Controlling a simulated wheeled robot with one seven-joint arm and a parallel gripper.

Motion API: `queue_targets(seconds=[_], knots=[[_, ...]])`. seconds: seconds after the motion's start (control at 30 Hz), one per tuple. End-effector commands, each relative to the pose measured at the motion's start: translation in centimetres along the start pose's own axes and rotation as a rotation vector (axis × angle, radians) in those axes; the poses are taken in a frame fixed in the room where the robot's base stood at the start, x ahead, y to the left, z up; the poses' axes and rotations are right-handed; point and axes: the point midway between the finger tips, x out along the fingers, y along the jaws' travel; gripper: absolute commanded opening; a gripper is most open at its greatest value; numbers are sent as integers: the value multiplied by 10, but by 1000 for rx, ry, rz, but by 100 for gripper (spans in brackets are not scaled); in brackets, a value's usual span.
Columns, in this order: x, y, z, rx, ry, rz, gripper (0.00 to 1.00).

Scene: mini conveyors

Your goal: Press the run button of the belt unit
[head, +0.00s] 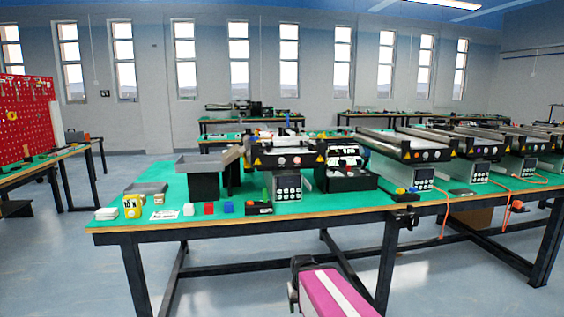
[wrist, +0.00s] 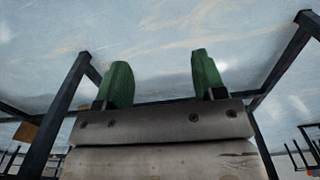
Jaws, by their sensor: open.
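Several mini belt units stand on a green-topped table in the head view. The nearest belt unit (head: 290,160) has a dark front with warning labels and small round knobs. Below it is a grey control box (head: 287,187) with a small display and several buttons, too small to tell which is the run button. Another belt unit (head: 408,146) stands to the right, with its own control box (head: 418,178). My gripper (wrist: 162,75) shows in the wrist view with two green fingers apart and nothing between them. It faces the floor and table legs, away from any buttons.
The green table (head: 330,204) has a wooden edge and dark legs. A yellow container (head: 132,206), a red cube (head: 209,209) and a blue cube (head: 228,207) sit near its front left. An orange cable (head: 446,212) hangs over the front edge.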

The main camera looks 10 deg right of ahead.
Motion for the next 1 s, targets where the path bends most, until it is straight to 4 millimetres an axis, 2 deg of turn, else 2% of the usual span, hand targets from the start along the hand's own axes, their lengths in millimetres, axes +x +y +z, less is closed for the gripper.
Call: queue_targets(seconds=[0.27,0.47,1.0], knots=[[0,0,0,0,0,0,64],[0,0,0,0,0,0,2],[0,0,0,0,0,0,0]])
